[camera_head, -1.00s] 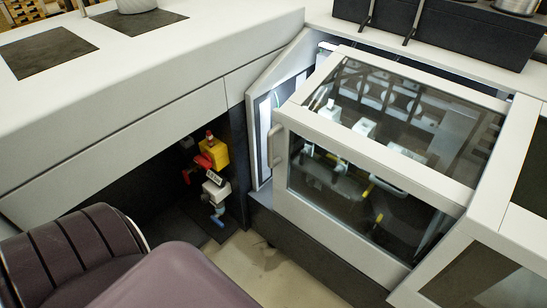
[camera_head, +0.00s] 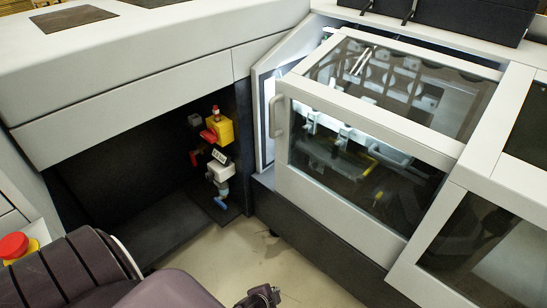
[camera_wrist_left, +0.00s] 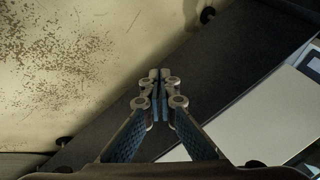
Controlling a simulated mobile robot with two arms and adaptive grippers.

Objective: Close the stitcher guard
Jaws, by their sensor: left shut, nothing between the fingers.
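The stitcher guard (camera_head: 345,205) is a pale framed cover with dark see-through panes over the machine at the right of the head view. Its left side stands apart from the white side frame, and a lit gap shows there. A grey handle (camera_head: 276,116) sits on its left front edge. My left gripper (camera_head: 262,297) shows at the bottom edge of the head view, low over the floor and well below the handle. In the left wrist view its fingers (camera_wrist_left: 158,75) are together and empty. My right gripper is not in view.
A yellow and red valve unit (camera_head: 219,128) hangs in the dark recess left of the guard. A red button (camera_head: 13,246) on a yellow base is at the lower left. Bare floor (camera_head: 235,255) lies before the dark machine base (camera_head: 310,245).

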